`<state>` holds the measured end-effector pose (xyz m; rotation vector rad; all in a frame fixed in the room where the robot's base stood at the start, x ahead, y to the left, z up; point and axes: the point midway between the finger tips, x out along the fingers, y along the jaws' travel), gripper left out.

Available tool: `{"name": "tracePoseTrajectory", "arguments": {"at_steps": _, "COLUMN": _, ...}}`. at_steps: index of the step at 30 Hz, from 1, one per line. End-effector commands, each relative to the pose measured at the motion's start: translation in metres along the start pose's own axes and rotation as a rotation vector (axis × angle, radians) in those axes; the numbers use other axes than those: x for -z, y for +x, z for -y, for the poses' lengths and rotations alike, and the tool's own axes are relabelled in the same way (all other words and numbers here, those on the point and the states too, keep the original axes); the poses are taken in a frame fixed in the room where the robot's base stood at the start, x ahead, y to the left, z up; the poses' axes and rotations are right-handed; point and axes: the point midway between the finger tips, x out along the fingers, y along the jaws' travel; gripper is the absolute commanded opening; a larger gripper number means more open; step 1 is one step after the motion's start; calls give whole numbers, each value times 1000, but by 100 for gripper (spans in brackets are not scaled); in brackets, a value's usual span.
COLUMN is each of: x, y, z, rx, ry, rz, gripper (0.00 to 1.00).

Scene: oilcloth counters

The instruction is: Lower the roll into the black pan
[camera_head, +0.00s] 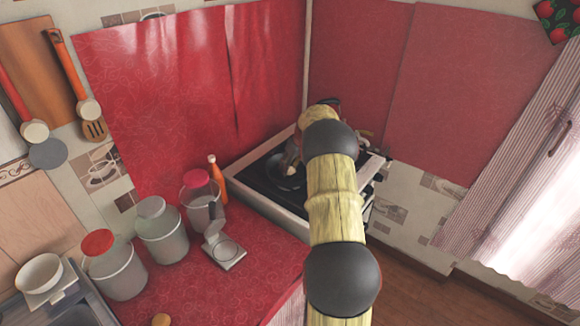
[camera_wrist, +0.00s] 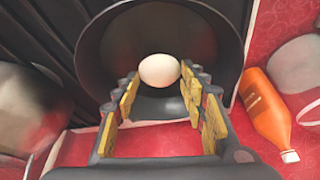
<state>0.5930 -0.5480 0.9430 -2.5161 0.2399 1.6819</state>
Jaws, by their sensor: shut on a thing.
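The roll (camera_wrist: 159,70) is a pale, rounded, egg-like piece. In the wrist view it sits at the tips of my gripper (camera_wrist: 160,86), shut on it with yellow-padded fingers on either side. The black pan (camera_wrist: 108,45) lies behind and around the roll in that view; whether the roll touches the pan's bottom I cannot tell. In the head view the pan (camera_head: 279,181) is on the stove, and the pale roll (camera_head: 292,170) shows over it. My gripper there is small and partly hidden behind my arm.
The white-edged stove (camera_head: 243,203) stands in the corner against red oilcloth walls. An orange bottle (camera_head: 217,181) stands by its left edge; it also shows in the wrist view (camera_wrist: 265,108). A red-lidded jar (camera_head: 200,205) and a small scale-like item (camera_head: 225,252) are on the red counter.

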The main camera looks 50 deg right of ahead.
Motion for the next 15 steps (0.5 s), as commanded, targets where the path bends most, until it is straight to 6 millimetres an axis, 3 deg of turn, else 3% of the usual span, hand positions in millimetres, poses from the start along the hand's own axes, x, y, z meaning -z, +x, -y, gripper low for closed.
{"name": "tracePoseTrajectory", "arguments": {"at_steps": 15, "x": -3, "y": 7, "z": 0, "rx": 0, "ry": 0, "rz": 0, "gripper": 15}}
